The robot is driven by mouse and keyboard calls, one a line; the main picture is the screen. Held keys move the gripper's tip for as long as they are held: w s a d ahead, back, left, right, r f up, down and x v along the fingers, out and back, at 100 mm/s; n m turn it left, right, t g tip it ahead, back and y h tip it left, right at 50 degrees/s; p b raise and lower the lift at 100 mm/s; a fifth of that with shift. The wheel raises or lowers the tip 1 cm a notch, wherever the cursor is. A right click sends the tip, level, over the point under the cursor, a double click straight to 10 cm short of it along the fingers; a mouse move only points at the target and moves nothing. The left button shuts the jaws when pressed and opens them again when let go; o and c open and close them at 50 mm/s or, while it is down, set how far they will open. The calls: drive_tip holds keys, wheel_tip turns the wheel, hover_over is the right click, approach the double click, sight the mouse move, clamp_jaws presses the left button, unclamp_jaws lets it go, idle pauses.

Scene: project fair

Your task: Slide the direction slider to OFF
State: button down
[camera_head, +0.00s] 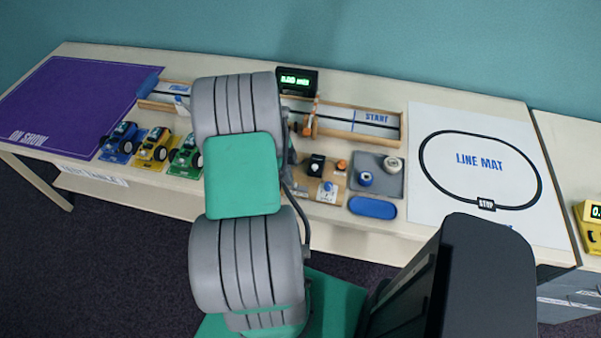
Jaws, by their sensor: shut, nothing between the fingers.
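A brown wooden control board (313,188) lies on the table just right of my arm. My grey and green arm covers the middle of the view and hides the board's left side. My gripper does not show; the arm hides where it would be.
A wooden track marked START (376,118) runs behind the board, with a lit display (297,81) behind it. A grey tray (377,186) and blue pad (372,207) sit right of the board. Toy cars (155,149) stand at left. The line mat (455,215) is mostly clear.

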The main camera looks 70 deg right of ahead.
drive_tip(key=shift+f+b, duration=0.65)
drive_tip(key=shift+f, duration=0.25)
drive_tip(key=shift+r, duration=0.25)
drive_tip(key=shift+s, duration=0.4)
drive_tip(key=shift+w, duration=0.4)
wheel_tip(320, 180, up, 7)
drive_tip(key=p, duration=0.3)
drive_tip(key=shift+p, duration=0.4)
